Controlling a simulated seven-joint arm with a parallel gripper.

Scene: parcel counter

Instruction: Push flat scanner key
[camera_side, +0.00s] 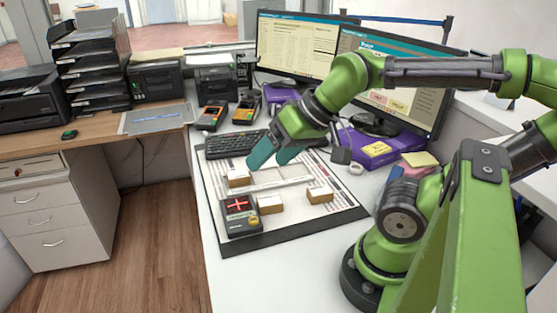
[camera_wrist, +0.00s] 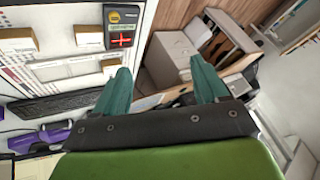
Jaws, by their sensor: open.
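The flat scanner (camera_side: 237,226) is a dark device lying at the front left of the printed mat. It has a red cross on a dark panel and a round yellow key (camera_side: 254,220) near its corner. The scanner also shows at the top of the wrist view (camera_wrist: 121,42), its yellow key (camera_wrist: 114,17) uncovered. My gripper (camera_side: 269,160) has teal fingers, spread apart with nothing between them. It hangs above the back part of the mat, behind and apart from the scanner.
Small cardboard boxes lie on the mat (camera_side: 339,213): one behind the scanner (camera_side: 238,180), one beside it (camera_side: 271,206), one farther right (camera_side: 320,196). A keyboard (camera_side: 236,143), handheld devices (camera_side: 212,115) and monitors (camera_side: 293,45) stand behind.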

